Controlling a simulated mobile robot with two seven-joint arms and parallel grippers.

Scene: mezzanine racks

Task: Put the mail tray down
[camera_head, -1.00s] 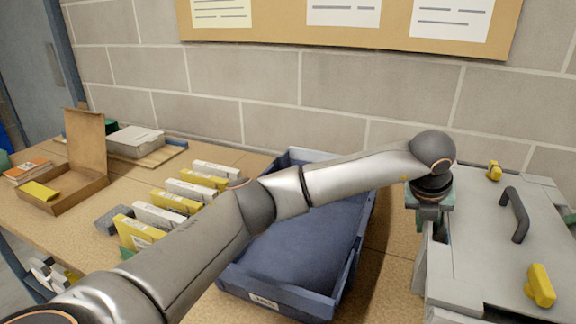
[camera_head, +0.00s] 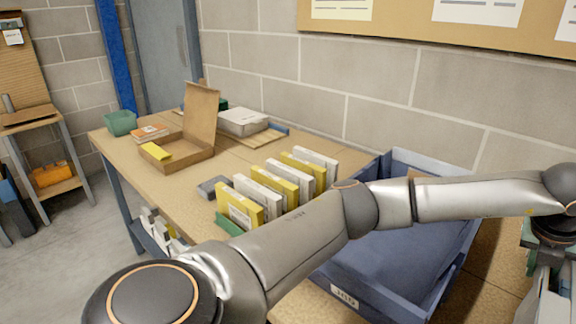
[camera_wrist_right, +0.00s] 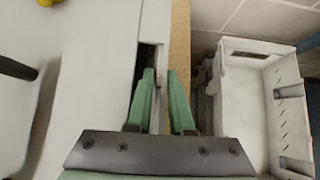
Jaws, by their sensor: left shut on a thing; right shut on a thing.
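A pale grey lidded box, which I take to be the mail tray, shows only as a corner (camera_head: 550,305) at the lower right of the head view. Its flat top (camera_wrist_right: 90,90) fills the left of the right wrist view. My left gripper (camera_head: 541,258) is shut on its near left side, with the fingertips partly hidden. My right gripper (camera_wrist_right: 161,85) has its green fingers on the box's edge. I cannot tell whether the box rests on the table. My left arm crosses a blue open tray (camera_head: 345,291) on the table.
The wooden table (camera_head: 120,150) carries upright yellow and white boxes (camera_head: 285,180), an open cardboard box (camera_head: 175,160) and a grey case (camera_head: 243,121). A block wall (camera_head: 400,105) stands behind. The right wrist view shows a white crate (camera_wrist_right: 245,110) beyond the edge.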

